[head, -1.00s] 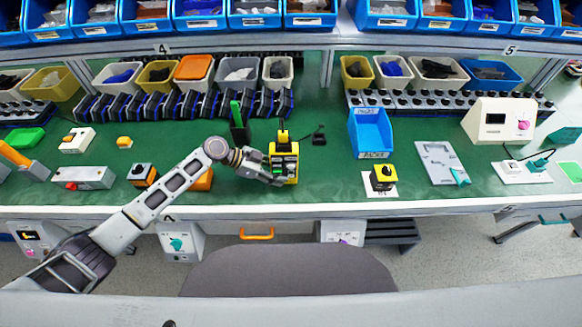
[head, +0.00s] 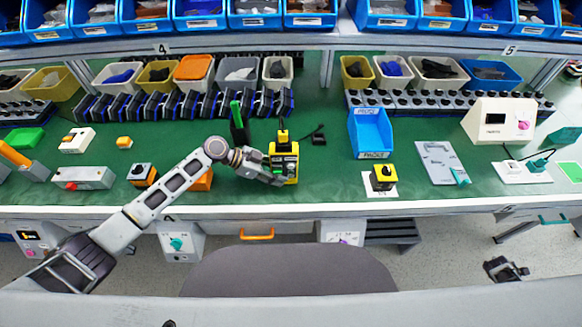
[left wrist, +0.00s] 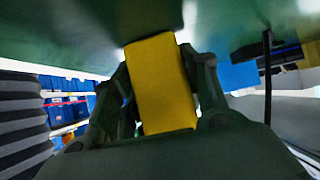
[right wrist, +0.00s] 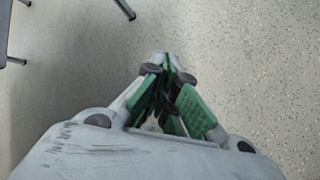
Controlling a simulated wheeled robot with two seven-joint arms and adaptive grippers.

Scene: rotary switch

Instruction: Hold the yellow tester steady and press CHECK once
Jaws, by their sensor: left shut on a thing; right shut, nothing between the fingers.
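The yellow tester (head: 291,149) is at the front middle of the green bench. It has a dark front with small keys, too small to read, so I cannot tell which is CHECK. My left gripper (head: 279,179) is shut on its lower part; in the left wrist view the tester's plain yellow side (left wrist: 160,85) sits between the fingers. The left fingers hide part of its lower front. My right gripper (head: 507,270) is low at the right, in front of the bench and well away from the tester. In the right wrist view its fingers (right wrist: 167,75) are shut and empty above the floor.
A blue bin (head: 370,133) and a yellow-and-black switch box (head: 383,177) stand right of the tester. A green-handled tool in a dark holder (head: 238,124) is behind left. An orange block (head: 201,181) lies by the left arm. A grey chair back (head: 290,270) stands in front.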

